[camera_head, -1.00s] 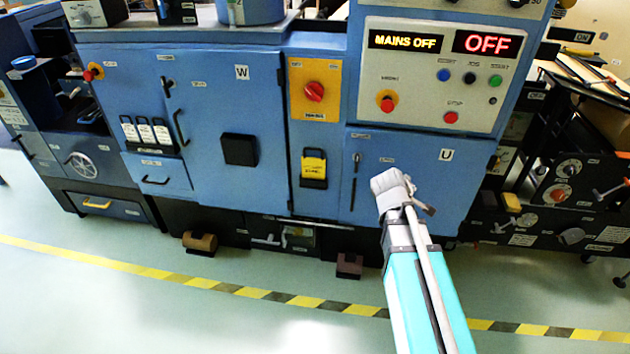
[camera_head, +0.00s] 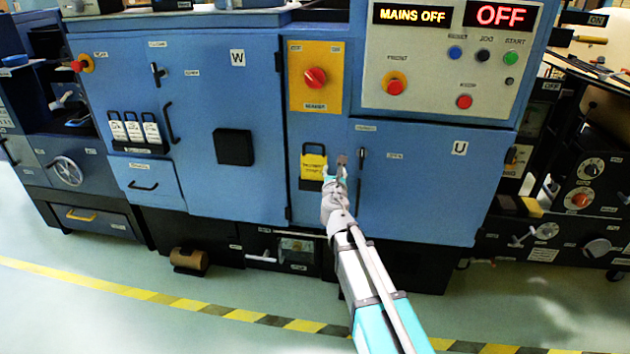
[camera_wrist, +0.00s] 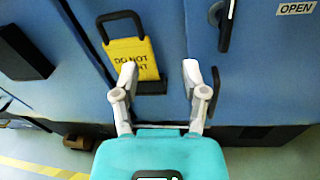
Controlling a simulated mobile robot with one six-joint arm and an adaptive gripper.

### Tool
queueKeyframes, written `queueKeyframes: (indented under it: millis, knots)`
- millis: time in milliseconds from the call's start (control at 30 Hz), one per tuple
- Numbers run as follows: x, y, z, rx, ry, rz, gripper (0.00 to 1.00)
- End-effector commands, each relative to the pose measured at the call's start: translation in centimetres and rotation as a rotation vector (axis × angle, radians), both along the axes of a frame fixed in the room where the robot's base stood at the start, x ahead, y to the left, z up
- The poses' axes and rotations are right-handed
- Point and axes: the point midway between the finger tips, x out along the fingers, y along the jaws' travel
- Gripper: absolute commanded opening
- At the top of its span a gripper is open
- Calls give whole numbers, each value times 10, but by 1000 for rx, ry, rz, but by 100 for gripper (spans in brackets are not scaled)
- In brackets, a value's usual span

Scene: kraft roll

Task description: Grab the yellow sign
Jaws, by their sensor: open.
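In the wrist view the yellow sign (camera_wrist: 133,60) shows the words "DO NOT" and a partly covered second line. My gripper (camera_head: 335,166) is just right of the sign in the head view. The gap between finger and sign in depth cannot be told.
A black door handle (camera_wrist: 228,22) is right of the sign, near the right finger. The red rotary switch (camera_head: 315,77) sits on a yellow plate above. Striped floor tape (camera_head: 220,311) crosses the open floor.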

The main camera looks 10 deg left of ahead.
Motion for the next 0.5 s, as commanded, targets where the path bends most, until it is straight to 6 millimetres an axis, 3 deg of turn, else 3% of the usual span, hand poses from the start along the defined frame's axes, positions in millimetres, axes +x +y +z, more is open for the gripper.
queueKeyframes:
  millis: [33, 200, 500]
  knots:
    - [1, 9, -9, -43, -11, 25, 57]
    - [1, 25, -13, -131, -34, 75, 57]
    - [1, 26, -11, -144, -37, 81, 57]
